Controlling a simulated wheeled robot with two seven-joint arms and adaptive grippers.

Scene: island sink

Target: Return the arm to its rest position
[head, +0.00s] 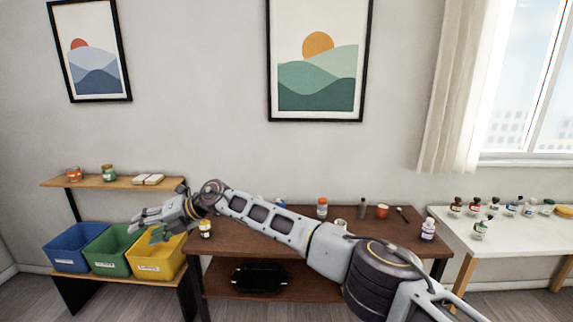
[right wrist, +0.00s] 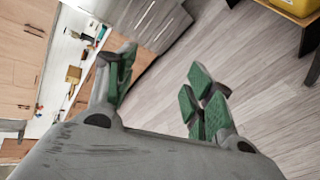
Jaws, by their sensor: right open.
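My right arm (head: 265,218) reaches across the head view from the lower right to the left, in front of the brown table. Its gripper (head: 150,225) appears in front of the yellow and green bins. In the right wrist view the green-padded fingers (right wrist: 163,85) stand wide apart with nothing between them, and grey floor shows behind. My left gripper is in neither view.
A brown table (head: 400,240) carries small bottles and an orange cup (head: 382,211). Blue (head: 68,255), green (head: 108,262) and yellow (head: 158,268) bins stand at left under a wooden shelf (head: 122,184). A white table (head: 510,242) with several bottles stands at right.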

